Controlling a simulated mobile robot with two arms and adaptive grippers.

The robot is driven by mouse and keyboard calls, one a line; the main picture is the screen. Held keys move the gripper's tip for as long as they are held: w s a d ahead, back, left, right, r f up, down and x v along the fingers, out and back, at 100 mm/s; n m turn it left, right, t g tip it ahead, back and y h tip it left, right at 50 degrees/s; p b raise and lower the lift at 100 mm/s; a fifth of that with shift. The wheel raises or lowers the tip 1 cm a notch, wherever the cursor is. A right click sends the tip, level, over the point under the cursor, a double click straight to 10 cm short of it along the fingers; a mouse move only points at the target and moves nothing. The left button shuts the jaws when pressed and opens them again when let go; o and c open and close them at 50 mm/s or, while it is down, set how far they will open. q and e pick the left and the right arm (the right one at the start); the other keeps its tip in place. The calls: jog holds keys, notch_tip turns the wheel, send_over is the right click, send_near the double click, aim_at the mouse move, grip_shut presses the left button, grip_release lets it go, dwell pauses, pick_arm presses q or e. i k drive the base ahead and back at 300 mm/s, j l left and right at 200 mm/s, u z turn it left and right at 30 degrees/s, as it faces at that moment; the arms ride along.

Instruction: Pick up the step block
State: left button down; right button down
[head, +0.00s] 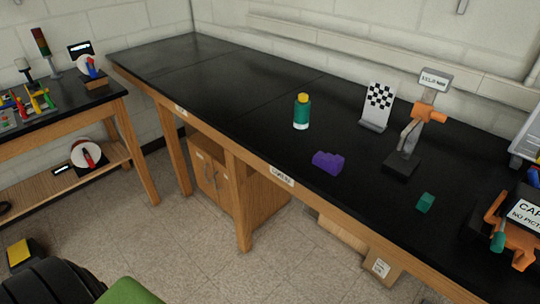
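A purple block (328,161) with an uneven, stepped-looking top lies on the black bench top (240,110), near its front edge; it looks like the step block. A smaller teal block (425,202) sits farther right on the same bench. Neither of my grippers shows in the head view, and nothing is touching the purple block.
A green bottle with a yellow cap (301,112) stands behind the purple block. A checkered board (379,103) and an orange-and-grey stand (407,140) are to the right. An orange device with a sign (520,222) is at far right. The bench's left part is clear.

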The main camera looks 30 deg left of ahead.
aim_at(333, 164)
jog(key=u, duration=0.5)
jog(key=l+z, duration=0.2)
jog(key=l, duration=1.25)
